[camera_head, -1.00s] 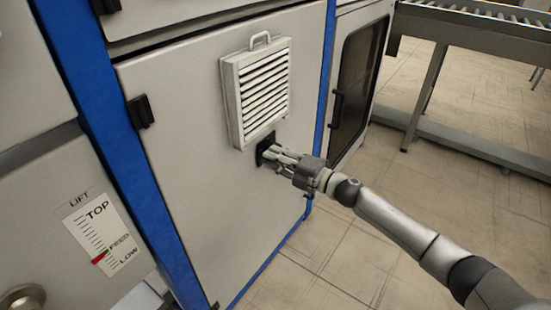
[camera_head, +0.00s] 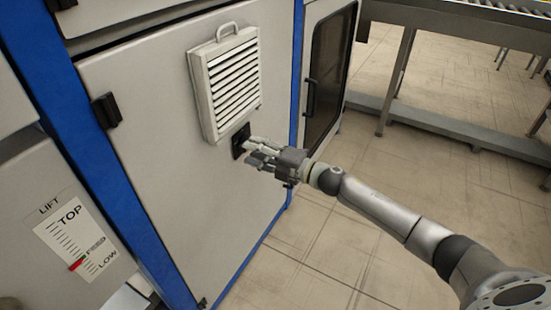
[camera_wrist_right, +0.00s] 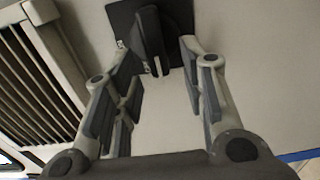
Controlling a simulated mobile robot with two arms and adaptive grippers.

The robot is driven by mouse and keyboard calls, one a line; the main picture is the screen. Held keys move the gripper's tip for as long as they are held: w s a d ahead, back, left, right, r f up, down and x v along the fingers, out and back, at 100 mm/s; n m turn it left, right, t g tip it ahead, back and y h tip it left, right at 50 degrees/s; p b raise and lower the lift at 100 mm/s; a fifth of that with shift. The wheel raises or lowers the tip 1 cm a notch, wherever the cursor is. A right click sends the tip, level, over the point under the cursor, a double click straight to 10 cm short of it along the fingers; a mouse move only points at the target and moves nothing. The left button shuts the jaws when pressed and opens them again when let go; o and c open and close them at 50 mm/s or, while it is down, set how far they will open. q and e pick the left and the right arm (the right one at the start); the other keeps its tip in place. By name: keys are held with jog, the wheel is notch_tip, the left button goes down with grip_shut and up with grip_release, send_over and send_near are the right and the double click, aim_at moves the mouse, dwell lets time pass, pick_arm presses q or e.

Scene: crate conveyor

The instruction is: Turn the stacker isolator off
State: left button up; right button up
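The stacker isolator (camera_head: 238,136) is a small black switch on the pale cabinet door, just under the louvred vent. In the right wrist view its black plate (camera_wrist_right: 184,22) and protruding handle (camera_wrist_right: 151,40) show at the top centre. The handle runs nearly up and down in that picture. My right gripper (camera_head: 255,154) is beside the switch at its lower right and partly overlaps it in the head view. In the wrist view the right gripper (camera_wrist_right: 163,85) is open, with nothing between its fingers; the handle lies beyond the fingertips. My left gripper is not in view.
The louvred vent (camera_head: 228,85) with a top handle projects from the door above the switch. A blue frame post (camera_head: 105,165) and a lift scale (camera_head: 75,232) stand at left. A dark-windowed door (camera_head: 327,80) and conveyor (camera_head: 440,20) are at right. Tiled floor is clear.

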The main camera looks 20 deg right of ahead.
jog(key=v, duration=1)
jog(key=shift+s, duration=0.25)
jog(key=shift+d+f, duration=0.1)
